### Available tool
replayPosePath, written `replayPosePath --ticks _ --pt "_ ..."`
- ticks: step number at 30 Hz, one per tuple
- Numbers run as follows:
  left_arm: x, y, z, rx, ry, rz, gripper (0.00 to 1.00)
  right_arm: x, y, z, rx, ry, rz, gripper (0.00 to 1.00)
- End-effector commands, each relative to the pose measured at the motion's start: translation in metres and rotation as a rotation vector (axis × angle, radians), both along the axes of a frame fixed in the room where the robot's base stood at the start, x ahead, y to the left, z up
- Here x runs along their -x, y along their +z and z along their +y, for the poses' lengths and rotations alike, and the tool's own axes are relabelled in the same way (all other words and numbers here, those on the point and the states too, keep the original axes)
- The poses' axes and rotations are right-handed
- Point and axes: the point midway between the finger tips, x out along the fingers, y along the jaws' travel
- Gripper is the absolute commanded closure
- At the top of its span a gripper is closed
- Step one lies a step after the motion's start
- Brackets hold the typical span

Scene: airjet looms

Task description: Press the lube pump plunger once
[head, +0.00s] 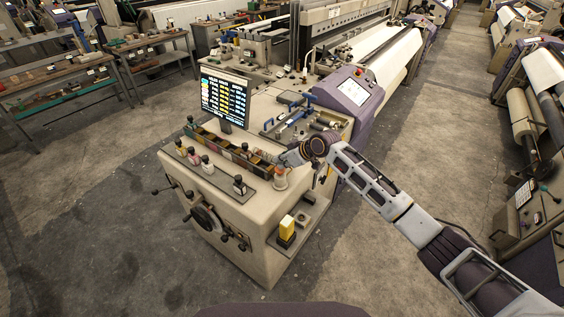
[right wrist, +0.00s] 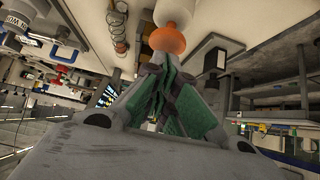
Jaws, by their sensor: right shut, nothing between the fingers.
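The lube pump appears to be the small pale cylinder with an orange top (head: 280,176) at the right end of the machine's panel. In the right wrist view, which looks upside down, its rounded orange plunger knob (right wrist: 167,41) sits on a white body (right wrist: 174,11). My right gripper (head: 287,158) is at the knob's far side in the head view. Its fingers (right wrist: 163,70) are shut and empty, with the tips close to the knob. I cannot tell whether they touch it. My left gripper is not in view.
The beige control cabinet (head: 225,200) carries a monitor (head: 224,97), a long bin tray (head: 230,148) and several small knobbed fittings. A handwheel (head: 207,219) is on its front. A yellow and black block (head: 287,229) stands on a low shelf. Floor is clear at left.

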Motion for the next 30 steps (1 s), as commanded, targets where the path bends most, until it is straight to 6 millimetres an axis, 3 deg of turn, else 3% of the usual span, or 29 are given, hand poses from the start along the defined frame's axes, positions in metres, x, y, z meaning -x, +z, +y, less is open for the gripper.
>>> replayPosePath --ticks 11,30 --pt "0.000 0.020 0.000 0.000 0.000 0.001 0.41 0.000 0.026 0.004 -0.003 -0.002 -0.003 1.00" --pt "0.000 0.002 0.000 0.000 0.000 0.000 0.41 0.030 0.072 -0.038 -0.002 -0.002 -0.004 1.00"
